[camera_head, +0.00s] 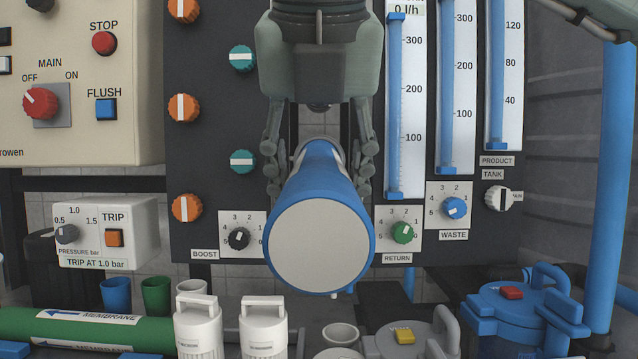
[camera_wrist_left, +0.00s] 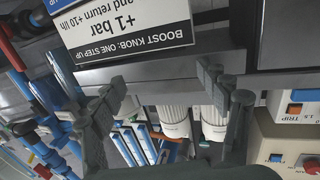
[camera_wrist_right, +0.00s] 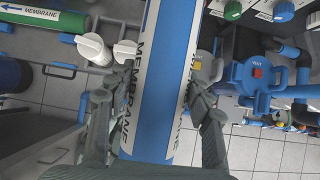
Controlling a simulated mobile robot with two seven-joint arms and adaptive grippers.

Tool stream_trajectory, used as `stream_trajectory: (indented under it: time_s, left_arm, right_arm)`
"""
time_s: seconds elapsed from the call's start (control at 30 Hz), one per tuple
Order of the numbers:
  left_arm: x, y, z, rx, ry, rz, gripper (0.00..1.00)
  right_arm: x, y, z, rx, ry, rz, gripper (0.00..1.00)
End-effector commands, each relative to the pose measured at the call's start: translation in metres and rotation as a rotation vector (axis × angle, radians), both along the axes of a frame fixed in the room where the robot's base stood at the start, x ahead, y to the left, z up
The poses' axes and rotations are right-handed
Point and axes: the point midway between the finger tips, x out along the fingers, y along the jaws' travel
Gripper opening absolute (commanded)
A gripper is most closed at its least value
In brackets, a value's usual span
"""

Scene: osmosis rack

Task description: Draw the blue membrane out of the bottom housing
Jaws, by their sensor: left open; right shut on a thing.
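The blue membrane (camera_head: 320,178) is a blue cylinder with a pale round end face pointing at the head camera. My right gripper (camera_head: 322,165) comes down from above in the head view, its fingers on both sides of the membrane. In the right wrist view my right gripper (camera_wrist_right: 155,98) is shut on the membrane (camera_wrist_right: 165,75), which carries white MEMBRANE lettering bands. The membrane hangs in front of the dark panel, clear of the things below. My left gripper (camera_wrist_left: 163,80) is open and empty in the left wrist view. I cannot make out the bottom housing.
A green tube labelled MEMBRANE (camera_head: 130,325) lies at the lower left. Two white capped canisters (camera_head: 264,322), a grey lidded vessel (camera_head: 405,340) and a blue lidded vessel (camera_head: 515,315) stand below. Knobs and blue flow meters (camera_head: 395,110) line the panel. A boost-knob sign (camera_wrist_left: 120,30) is near my left gripper.

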Motion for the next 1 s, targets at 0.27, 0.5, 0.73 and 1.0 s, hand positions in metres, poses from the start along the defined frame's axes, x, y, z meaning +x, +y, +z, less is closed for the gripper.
stream_trajectory:
  time_s: [0.27, 0.5, 0.73, 1.0]
  left_arm:
    - [-0.001, -0.004, 0.008, -0.019, -0.038, -0.008, 0.75]
    - [-0.002, -0.007, 0.016, -0.035, -0.071, -0.015, 0.75]
    - [-0.003, -0.010, 0.023, -0.051, -0.102, -0.020, 0.75]
    - [-0.004, -0.013, 0.032, -0.070, -0.140, -0.027, 0.75]
  right_arm:
    - [-0.003, 0.000, 0.001, 0.001, -0.002, 0.001, 0.14]
    - [-0.006, 0.000, 0.001, 0.001, -0.003, 0.001, 0.14]
    - [-0.009, 0.000, 0.001, 0.001, -0.003, 0.001, 0.14]
    - [-0.013, 0.000, 0.001, 0.002, -0.004, 0.001, 0.14]
